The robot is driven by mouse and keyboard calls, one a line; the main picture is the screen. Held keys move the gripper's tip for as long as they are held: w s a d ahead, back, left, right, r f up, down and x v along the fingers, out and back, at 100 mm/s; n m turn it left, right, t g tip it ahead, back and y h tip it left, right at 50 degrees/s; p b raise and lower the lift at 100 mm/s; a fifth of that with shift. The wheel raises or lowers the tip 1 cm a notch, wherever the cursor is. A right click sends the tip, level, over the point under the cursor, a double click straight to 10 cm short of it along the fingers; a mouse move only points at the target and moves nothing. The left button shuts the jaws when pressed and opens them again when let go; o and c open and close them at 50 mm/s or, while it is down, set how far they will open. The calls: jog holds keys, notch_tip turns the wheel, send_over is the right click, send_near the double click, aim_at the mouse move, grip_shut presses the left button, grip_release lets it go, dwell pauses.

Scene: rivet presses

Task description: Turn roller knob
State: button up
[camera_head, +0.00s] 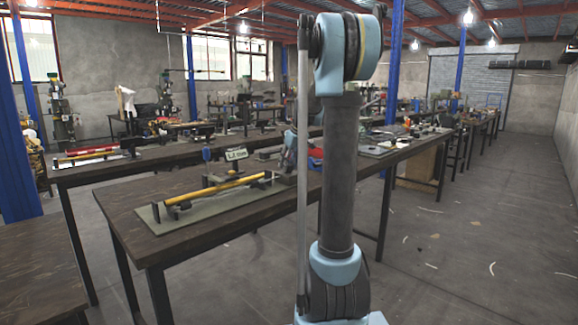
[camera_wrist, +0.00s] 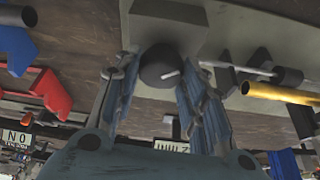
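A dark round knob (camera_wrist: 158,68) with a short white mark on its face shows in the wrist view. It sits at the front of a grey block-shaped housing (camera_wrist: 172,14). My gripper (camera_wrist: 160,82) has its two blue-grey fingers apart, one on each side of the knob. The left finger shows a small gap to the knob; the right finger looks close to it, and I cannot tell whether it touches. In the head view the knob and my gripper are hidden behind my own arm.
A yellow bar (camera_head: 225,189) on dark supports lies on a green mat (camera_head: 165,222) on the dark bench; the bar (camera_wrist: 285,94) also shows right of the knob in the wrist view. Red (camera_wrist: 50,92) and blue (camera_wrist: 18,50) parts are left of it. The floor at right is open.

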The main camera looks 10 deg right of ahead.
jog(key=shift+c, duration=0.5)
jog(key=shift+m, duration=0.3)
jog(key=m+h, duration=0.1)
jog(key=m, duration=0.2)
jog(key=shift+a+t, duration=0.1)
jog(key=shift+t, duration=0.2)
jog(key=shift+a+m+h, duration=0.15)
jog(key=shift+m+h, duration=0.95)
jog(key=shift+m, duration=1.3)
jog(key=o, duration=1)
jog(key=shift+o, duration=0.2)
